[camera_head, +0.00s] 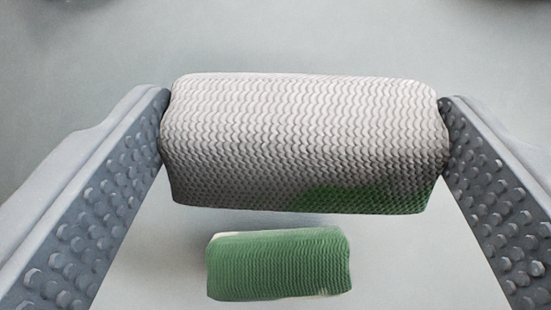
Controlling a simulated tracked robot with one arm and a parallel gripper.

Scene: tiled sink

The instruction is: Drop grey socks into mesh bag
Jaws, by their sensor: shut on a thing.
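A rolled, ribbed grey sock bundle (300,135) spans the gap between the two fingers in the head view. It looks light grey on top and darker below, with a green patch at its lower right. My gripper (305,140) is shut on it, with the dimpled finger pads touching its left and right ends. I see no mesh bag in this view.
A smaller-looking green ribbed roll (280,265) lies below the grey bundle in the picture, apart from it, on a plain pale grey surface (400,265). Dark, blurred shapes cut into the top left and top right corners. The surface around is otherwise bare.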

